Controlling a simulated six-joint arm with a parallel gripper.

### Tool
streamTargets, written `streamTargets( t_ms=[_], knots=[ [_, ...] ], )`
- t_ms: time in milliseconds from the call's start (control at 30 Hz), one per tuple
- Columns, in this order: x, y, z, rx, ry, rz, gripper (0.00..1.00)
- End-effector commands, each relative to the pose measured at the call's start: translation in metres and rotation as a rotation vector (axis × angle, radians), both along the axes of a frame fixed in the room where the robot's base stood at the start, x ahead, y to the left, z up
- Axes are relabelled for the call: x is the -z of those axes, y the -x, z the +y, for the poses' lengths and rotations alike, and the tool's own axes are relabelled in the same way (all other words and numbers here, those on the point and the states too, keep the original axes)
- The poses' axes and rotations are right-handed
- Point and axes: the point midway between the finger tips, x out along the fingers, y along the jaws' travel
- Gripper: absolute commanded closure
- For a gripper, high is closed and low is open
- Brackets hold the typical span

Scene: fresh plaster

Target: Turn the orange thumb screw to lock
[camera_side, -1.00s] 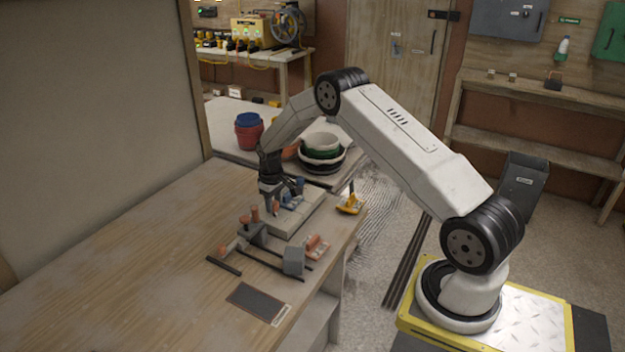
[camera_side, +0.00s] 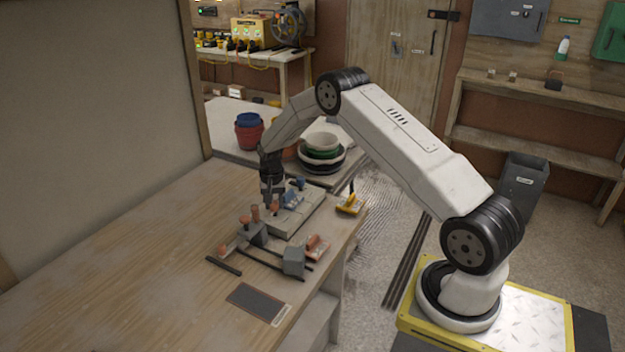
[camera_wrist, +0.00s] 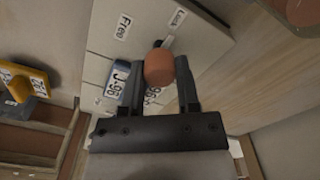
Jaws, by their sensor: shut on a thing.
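The orange thumb screw (camera_wrist: 158,66) has a round head and sits on a pale grey block (camera_side: 302,213). My gripper (camera_wrist: 158,84) is shut on the screw, one dark finger on each side of its head. A dark pointer (camera_wrist: 168,42) runs out from the screw toward the "Lock" label (camera_wrist: 178,18). The "Free" label (camera_wrist: 123,27) is on the same block, to the left. In the side view my gripper (camera_side: 271,203) points down at the block's near left end, with the screw small between the fingers.
A blue part (camera_wrist: 118,76) with a number tag is beside the screw. A fixture with orange knobs (camera_side: 255,213) and dark rails stands close to the block. A yellow tagged part (camera_side: 350,205) lies near the table's right edge. The table's left side (camera_side: 130,260) is clear.

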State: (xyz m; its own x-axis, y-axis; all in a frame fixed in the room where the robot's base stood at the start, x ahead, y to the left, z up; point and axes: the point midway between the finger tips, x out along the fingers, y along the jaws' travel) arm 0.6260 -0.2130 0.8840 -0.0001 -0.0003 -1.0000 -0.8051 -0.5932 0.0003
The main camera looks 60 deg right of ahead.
Motion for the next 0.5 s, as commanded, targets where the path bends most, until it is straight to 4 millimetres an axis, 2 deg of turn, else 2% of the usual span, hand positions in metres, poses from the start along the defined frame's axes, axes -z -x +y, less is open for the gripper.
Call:
streamTargets(
  t_ms=[500],
  knots=[
    [-0.0003, 0.0003, 0.0001, 0.065, -0.001, 0.001, 1.0]
  ],
)
